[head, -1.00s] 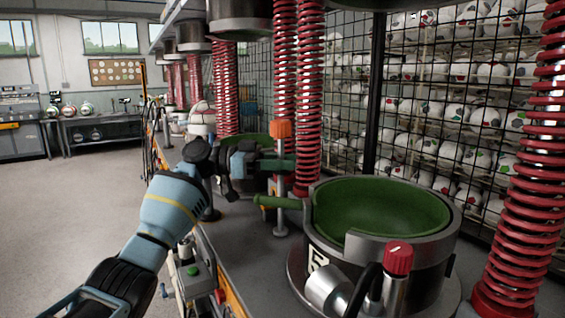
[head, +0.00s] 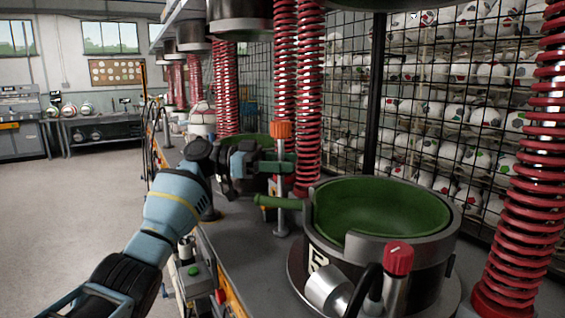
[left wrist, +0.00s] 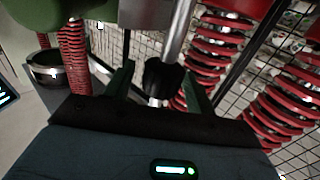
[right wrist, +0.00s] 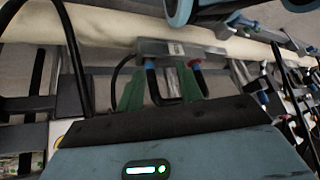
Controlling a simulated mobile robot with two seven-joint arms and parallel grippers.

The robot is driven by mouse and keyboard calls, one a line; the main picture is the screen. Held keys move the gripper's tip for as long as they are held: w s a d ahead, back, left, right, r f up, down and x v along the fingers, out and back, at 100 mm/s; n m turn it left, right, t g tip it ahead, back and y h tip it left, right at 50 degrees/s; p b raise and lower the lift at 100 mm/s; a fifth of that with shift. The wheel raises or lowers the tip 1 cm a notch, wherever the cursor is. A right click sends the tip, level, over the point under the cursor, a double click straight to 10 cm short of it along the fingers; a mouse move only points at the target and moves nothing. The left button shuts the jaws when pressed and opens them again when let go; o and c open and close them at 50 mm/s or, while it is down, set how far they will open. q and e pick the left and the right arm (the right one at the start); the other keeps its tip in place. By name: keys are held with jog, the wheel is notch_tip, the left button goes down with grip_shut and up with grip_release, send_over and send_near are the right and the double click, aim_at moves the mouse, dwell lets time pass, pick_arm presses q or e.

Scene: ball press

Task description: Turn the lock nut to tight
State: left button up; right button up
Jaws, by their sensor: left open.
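In the left wrist view, a dark round nut (left wrist: 163,75) sits on a shiny metal rod (left wrist: 181,28). It lies between the spread green fingers of my left gripper (left wrist: 159,85); I cannot tell whether they touch it. In the head view, my left gripper (head: 285,159) is at an upright post (head: 281,205) with an orange cap (head: 281,129), its fingers just below the cap. The dark nut cannot be made out there. My right gripper (right wrist: 160,88) shows only in its wrist view, fingers apart, with nothing clearly held.
Red springs (head: 308,90) rise behind the post. A wire mesh fence (head: 350,110) bounds the back. The floor (head: 70,220) at left is clear.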

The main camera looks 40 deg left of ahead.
pick_arm(q)
jog(key=shift+a, duration=0.1)
jog(key=b+v, duration=0.1)
jog(key=v, duration=0.6)
jog(key=shift+s+a, duration=0.15)
jog(key=shift+a, duration=0.1)
